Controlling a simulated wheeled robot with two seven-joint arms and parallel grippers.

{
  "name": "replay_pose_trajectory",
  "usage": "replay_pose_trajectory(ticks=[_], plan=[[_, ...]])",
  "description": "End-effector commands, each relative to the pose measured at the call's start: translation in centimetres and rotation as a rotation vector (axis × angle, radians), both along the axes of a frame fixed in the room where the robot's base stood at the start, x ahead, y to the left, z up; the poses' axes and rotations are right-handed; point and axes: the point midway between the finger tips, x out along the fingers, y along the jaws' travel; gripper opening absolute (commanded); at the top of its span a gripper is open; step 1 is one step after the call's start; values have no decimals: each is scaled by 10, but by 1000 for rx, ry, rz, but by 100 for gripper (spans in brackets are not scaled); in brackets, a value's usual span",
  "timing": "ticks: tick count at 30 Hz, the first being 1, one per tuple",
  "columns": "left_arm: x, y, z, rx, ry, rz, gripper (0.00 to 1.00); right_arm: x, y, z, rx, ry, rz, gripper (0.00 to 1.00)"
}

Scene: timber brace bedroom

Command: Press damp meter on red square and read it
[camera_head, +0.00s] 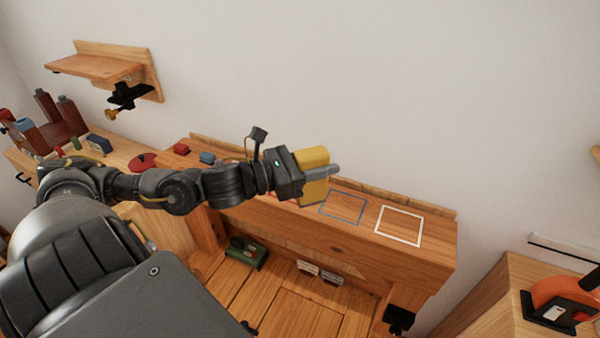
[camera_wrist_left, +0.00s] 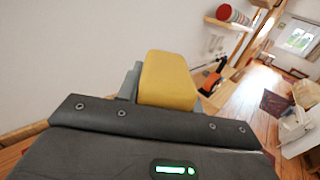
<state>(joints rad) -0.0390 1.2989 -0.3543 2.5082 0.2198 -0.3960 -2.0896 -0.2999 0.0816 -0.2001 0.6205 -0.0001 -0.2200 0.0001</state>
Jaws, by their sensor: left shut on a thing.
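My left gripper (camera_head: 318,172) reaches in from the left over the wooden bench ledge. It is shut on a yellow block-like damp meter (camera_head: 313,158). In the left wrist view the yellow meter (camera_wrist_left: 168,80) stands up beyond the dark gripper body, and its display is not visible. A bit of red outline (camera_head: 291,204) shows on the ledge below the gripper; most of it is hidden by the gripper and arm. A blue square outline (camera_head: 343,206) and a white square outline (camera_head: 400,226) lie to the right. I cannot tell whether the meter touches the wood. My right gripper is out of view.
A green box (camera_head: 247,253) and small cards (camera_head: 319,272) sit on the lower boards. A red disc (camera_head: 142,161) and small red and blue blocks lie at left. A wall shelf (camera_head: 100,65) is at upper left. An orange tool (camera_head: 562,297) stands at lower right.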

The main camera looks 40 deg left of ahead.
Motion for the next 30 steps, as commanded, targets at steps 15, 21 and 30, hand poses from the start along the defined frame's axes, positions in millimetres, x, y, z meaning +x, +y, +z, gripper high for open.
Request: replay_pose_trajectory(ticks=[15,21,30], plan=[[2,-15,-30,-8,-8,-2,10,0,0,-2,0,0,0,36],[1,-34,-69,-8,-14,5,10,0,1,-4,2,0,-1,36],[-4,-59,-114,-4,-7,26,10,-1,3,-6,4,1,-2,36]])
